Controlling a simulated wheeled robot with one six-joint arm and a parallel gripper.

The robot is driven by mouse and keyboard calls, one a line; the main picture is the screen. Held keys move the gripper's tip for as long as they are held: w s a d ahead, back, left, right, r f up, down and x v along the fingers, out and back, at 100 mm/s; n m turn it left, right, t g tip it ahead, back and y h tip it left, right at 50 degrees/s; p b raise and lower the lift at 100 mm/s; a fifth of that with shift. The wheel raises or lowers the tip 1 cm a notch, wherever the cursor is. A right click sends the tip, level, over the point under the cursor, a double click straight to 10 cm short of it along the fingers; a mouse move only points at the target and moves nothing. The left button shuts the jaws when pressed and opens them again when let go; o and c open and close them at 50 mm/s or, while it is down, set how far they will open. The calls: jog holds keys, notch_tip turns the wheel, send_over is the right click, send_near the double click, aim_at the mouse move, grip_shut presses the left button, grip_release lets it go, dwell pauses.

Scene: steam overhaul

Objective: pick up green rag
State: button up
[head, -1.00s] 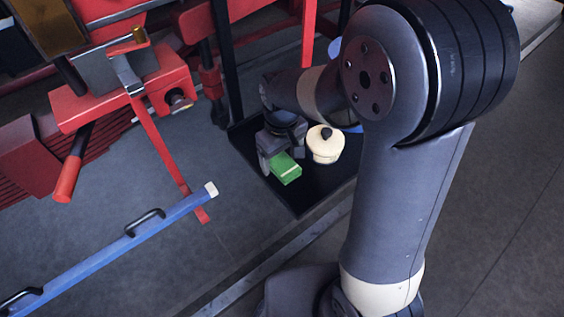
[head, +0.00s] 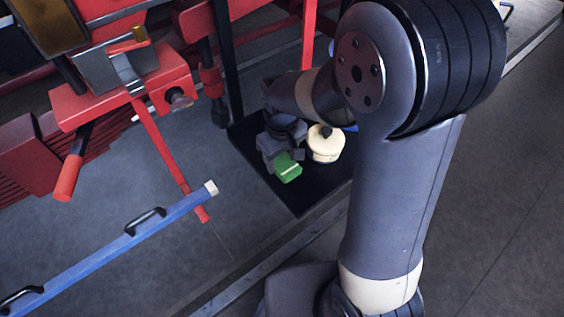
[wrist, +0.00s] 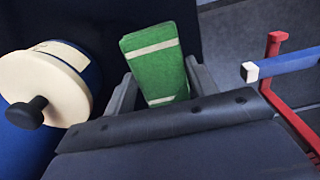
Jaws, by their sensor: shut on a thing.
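The green rag (head: 288,171) is a folded green block with a pale stripe, at the black tray (head: 299,205). In the wrist view the rag (wrist: 154,62) sits between the two fingers of my gripper (wrist: 160,90), which is shut on it. In the head view my gripper (head: 283,156) points down at the rag and hides part of it. I cannot tell whether the rag still touches the tray.
A cream lidded pot (head: 325,145) with a black knob stands close beside my gripper; it also shows in the wrist view (wrist: 45,85). A blue bar (head: 100,250) with black handles and a red stand (head: 165,150) lie to the left. Grey floor is open at right.

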aim_at(282, 161)
notch_tip(282, 161, up, 10)
jog(key=shift+r, duration=0.1)
jog(key=o, duration=0.5)
jog(key=c, duration=0.3)
dwell(0.5)
